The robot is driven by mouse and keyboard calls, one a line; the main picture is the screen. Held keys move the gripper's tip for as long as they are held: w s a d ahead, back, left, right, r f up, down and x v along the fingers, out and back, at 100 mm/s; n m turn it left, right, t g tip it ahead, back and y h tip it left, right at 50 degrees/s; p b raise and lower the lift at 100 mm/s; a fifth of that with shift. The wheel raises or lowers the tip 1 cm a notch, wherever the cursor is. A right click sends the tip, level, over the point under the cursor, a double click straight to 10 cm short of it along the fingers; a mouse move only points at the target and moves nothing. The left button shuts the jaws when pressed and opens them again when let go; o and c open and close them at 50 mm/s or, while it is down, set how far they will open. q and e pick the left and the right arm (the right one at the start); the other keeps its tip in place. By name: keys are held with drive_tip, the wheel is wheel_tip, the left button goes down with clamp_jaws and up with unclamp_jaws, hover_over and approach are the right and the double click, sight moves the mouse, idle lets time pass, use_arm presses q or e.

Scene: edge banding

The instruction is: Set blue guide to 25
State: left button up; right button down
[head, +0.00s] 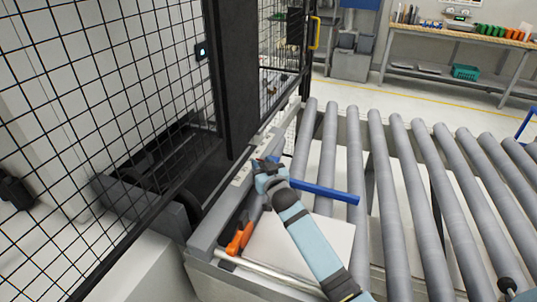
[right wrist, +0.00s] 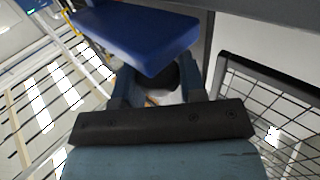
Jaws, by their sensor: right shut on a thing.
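The blue guide (head: 325,192) is a flat blue bar reaching over the near left end of the roller conveyor. In the right wrist view the blue guide (right wrist: 140,35) shows large, just beyond my fingers. My right gripper (head: 268,172) is at the guide's left end, by the conveyor's side rail. In the right wrist view my right gripper (right wrist: 163,88) has its fingers around a dark round knob (right wrist: 167,76), partly hidden by the guide. A pale strip (head: 241,174) on the rail may be a scale; its marks are too small to read. My left gripper is out of view.
Grey rollers (head: 383,165) fill the right side. An orange-handled part (head: 239,239) sits by the rail near my right arm. Black mesh fencing (head: 90,90) and a dark post (head: 232,80) stand close on the left. A workbench (head: 460,35) stands at the back.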

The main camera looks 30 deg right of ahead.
drive_tip(key=shift+s+a, duration=0.4)
drive_tip(key=shift+f, duration=0.1)
drive_tip(key=c, duration=0.8)
unclamp_jaws()
drive_tip(key=shift+o, duration=0.2)
drive_tip(key=s+b, duration=0.1)
drive_tip(key=s, duration=1.2)
drive_tip(key=shift+s+a+b, duration=0.35)
drive_tip(key=shift+b, duration=0.05)
